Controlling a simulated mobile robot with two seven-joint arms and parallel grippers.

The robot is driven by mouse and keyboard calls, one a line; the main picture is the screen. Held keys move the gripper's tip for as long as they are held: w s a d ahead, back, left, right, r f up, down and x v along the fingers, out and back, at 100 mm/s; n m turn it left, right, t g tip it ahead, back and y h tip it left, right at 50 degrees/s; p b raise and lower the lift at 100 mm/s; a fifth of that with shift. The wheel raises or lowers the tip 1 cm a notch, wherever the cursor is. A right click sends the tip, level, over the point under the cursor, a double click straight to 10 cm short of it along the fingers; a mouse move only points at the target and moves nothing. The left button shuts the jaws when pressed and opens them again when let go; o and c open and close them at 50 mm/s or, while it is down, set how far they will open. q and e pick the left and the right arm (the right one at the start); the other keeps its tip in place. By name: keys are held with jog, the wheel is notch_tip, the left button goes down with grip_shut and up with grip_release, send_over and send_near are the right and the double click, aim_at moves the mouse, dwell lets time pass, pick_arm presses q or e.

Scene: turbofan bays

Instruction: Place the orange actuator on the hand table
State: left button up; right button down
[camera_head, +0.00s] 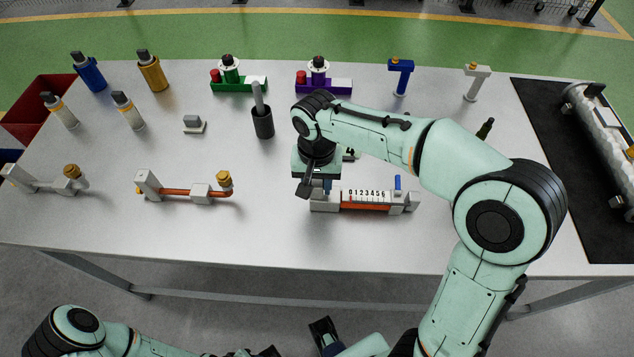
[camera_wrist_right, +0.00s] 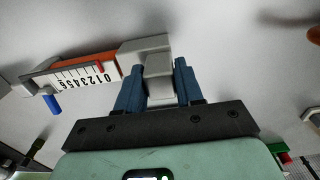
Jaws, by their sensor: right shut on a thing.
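An actuator with an orange strip, a white number scale, grey end blocks and a blue peg (camera_head: 380,201) is at the front middle of the light grey table (camera_head: 260,228). My right gripper (camera_head: 318,187) points down at its left end. In the right wrist view, the blue fingers of that gripper (camera_wrist_right: 155,72) are shut on the grey end block of the actuator (camera_wrist_right: 85,72). I cannot tell whether the actuator touches the table.
Bottles and coloured stands line the back. A black mat (camera_head: 555,130) with a silver cylinder (camera_head: 602,130) is at the right.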

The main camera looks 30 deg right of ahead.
jog(key=c, duration=0.7)
grip_release()
notch_tip(320, 180, up, 12)
jog(key=shift+r+p, duration=0.1)
jog(key=shift+p, duration=1.05)
